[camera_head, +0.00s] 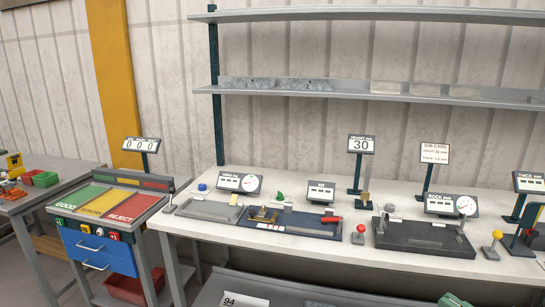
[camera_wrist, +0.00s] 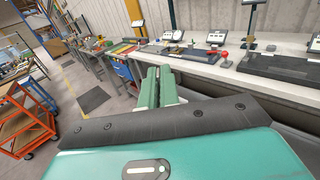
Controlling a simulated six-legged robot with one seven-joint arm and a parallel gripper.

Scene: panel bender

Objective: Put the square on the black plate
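A black plate (camera_head: 408,236) lies on the white bench, right of centre in the head view, with small pale blocks and a dial display at its back edge. I cannot surely tell which piece is the square; a brass-coloured angled piece (camera_head: 262,214) lies on the dark blue mat (camera_head: 290,230) left of the plate. My gripper's two green fingers (camera_wrist: 158,88) show in the wrist view, side by side with no clear gap and nothing seen between them. They are in front of the bench, apart from the items on it.
A red-knobbed stand (camera_head: 360,232) and a yellow-knobbed stand (camera_head: 493,246) flank the black plate. Upright signs, including a height display (camera_head: 361,145), stand behind. A sorting cart (camera_head: 105,208) is at left. An orange rack (camera_wrist: 22,118) stands by open floor.

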